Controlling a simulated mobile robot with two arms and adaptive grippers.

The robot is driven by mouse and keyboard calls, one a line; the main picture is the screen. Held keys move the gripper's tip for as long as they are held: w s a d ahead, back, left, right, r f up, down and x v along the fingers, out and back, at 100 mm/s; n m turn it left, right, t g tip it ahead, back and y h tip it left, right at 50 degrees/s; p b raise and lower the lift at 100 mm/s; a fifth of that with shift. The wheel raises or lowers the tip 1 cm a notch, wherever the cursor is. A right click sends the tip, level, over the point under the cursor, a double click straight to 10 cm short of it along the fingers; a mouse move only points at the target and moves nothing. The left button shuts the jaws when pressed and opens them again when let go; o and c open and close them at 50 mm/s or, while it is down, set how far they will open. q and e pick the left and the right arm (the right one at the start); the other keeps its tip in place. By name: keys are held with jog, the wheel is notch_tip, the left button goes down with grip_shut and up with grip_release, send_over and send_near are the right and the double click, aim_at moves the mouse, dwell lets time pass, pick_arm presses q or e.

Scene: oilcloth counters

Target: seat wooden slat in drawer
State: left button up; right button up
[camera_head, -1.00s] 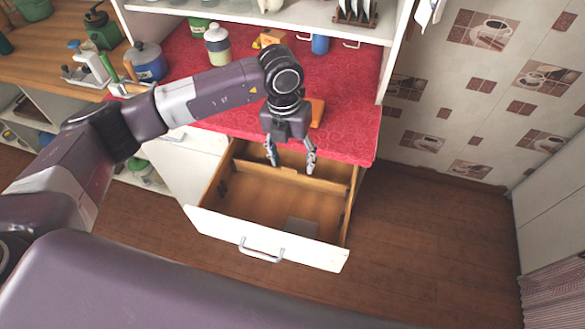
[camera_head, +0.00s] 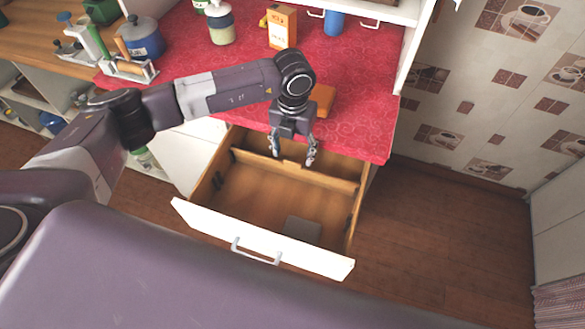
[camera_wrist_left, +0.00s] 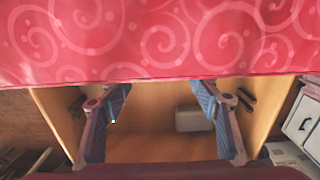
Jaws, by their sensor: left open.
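The open drawer (camera_head: 262,245) has a white front and a wooden inside. It also shows in the left wrist view (camera_wrist_left: 150,149). The wooden slat (camera_head: 330,179) stands on edge across the rear part of the drawer, from side to side. I cannot tell whether its ends sit in the holders. My left gripper (camera_head: 293,157) is open and empty, with its fingertips over the middle of the slat, close to its top edge. In the left wrist view its fingers (camera_wrist_left: 160,105) are spread wide; I cannot make out the slat there. My right gripper is out of view.
Dark slotted holders (camera_head: 349,228) sit on the drawer's side walls. A grey block (camera_head: 302,228) lies on the drawer floor. The red-covered counter (camera_head: 355,125) overhangs the drawer's back, with an orange block (camera_head: 322,99) near its edge. A carton (camera_head: 282,27) stands farther back.

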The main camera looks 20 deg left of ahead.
aim_at(292, 161)
pick_arm(q)
jog(key=f, duration=0.2)
jog(key=f+p, duration=0.1)
jog(key=f, duration=0.1)
jog(key=shift+w+a+f, duration=0.1)
jog(key=shift+w+a, duration=0.05)
jog(key=shift+w, duration=0.1)
jog(key=shift+c, duration=0.7)
grip_shut()
